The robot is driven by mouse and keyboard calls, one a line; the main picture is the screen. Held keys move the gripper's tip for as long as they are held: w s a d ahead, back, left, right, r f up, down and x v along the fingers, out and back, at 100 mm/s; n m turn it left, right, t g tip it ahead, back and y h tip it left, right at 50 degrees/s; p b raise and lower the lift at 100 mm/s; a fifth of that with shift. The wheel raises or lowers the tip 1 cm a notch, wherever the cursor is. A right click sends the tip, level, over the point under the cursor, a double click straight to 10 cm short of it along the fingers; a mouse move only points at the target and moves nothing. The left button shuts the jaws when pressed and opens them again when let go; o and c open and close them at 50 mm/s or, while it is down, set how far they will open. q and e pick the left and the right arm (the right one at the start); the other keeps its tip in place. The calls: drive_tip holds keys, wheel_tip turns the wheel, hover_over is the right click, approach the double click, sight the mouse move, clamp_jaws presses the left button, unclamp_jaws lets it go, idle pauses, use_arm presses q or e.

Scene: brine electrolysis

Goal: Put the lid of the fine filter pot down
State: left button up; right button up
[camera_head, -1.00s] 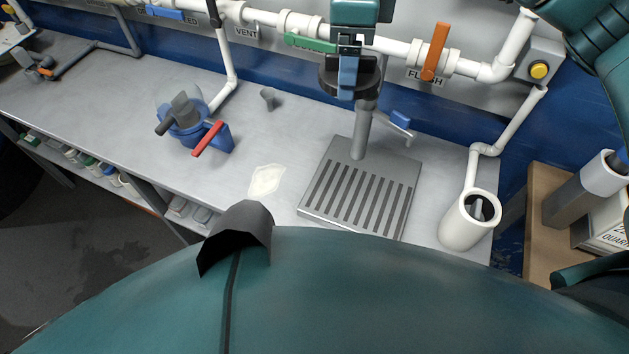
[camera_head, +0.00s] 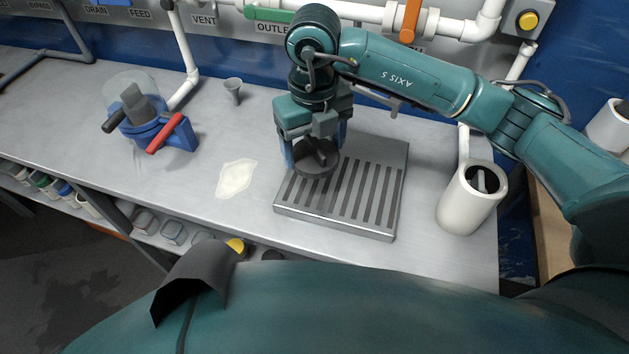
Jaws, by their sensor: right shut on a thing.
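My right gripper (camera_head: 317,150) is shut on a dark round lid (camera_head: 316,168) with a raised bar handle on top. It holds the lid about level at the left back part of the grey slotted drain tray (camera_head: 392,222). I cannot tell whether the lid touches the tray. My left gripper is not in view.
A small grey funnel (camera_head: 233,88) and a pale patch (camera_head: 237,178) are on the bench (camera_head: 80,120). A white cup (camera_head: 470,200) stands right of the tray. The bench left of the tray is mostly free.

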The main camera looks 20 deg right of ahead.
sight(314, 184)
wheel_tip(314, 184, down, 8)
drive_tip(key=shift+r, duration=0.25)
drive_tip(key=shift+f, duration=0.2)
drive_tip(key=o, duration=1.2)
drive_tip(key=shift+r, duration=0.15)
